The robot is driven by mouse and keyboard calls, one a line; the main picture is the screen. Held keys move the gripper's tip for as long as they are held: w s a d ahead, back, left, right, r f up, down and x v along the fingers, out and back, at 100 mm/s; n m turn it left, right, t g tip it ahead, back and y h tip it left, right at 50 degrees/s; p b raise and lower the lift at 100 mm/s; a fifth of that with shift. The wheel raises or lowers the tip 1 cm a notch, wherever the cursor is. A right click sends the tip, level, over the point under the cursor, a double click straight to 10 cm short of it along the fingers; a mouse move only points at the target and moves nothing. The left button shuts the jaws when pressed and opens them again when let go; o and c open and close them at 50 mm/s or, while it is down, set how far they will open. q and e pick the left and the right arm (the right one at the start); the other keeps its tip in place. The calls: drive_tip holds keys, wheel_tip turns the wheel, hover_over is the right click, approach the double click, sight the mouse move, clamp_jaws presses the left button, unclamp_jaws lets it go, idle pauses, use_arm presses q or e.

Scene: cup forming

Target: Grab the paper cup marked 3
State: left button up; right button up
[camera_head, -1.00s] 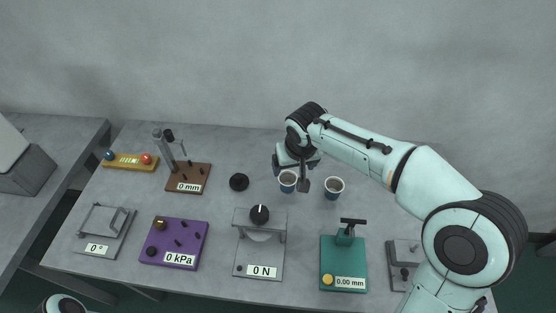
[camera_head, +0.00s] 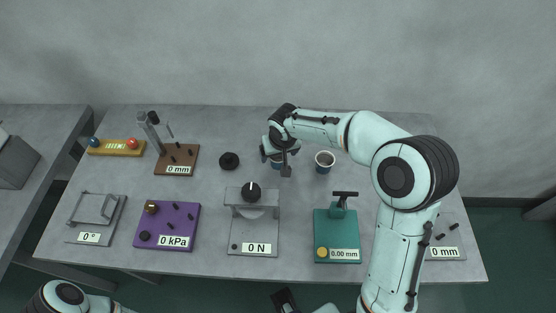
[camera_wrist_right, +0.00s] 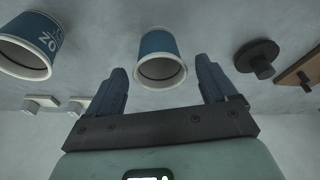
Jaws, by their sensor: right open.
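Two blue paper cups with pale rims stand on the grey table. In the head view, one cup (camera_head: 276,163) is partly hidden by my right gripper (camera_head: 275,161). The other cup (camera_head: 324,161) stands to its right, clear of the gripper. In the right wrist view my right gripper (camera_wrist_right: 161,68) is open, with the nearer cup (camera_wrist_right: 160,48) ahead of and between its fingers, not clamped. The second cup (camera_wrist_right: 30,48) is at the left edge there, with white lettering I cannot fully read. No 3 is legible on either cup.
A black round knob (camera_head: 229,160) lies left of the cups. In front stand a grey force device (camera_head: 253,232), a green gauge (camera_head: 337,228) and a purple pressure board (camera_head: 167,226). A brown board (camera_head: 176,158) is farther left.

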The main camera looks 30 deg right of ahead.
drive_tip(key=shift+x, duration=0.9)
drive_tip(key=c, duration=1)
drive_tip(key=shift+r, duration=0.15)
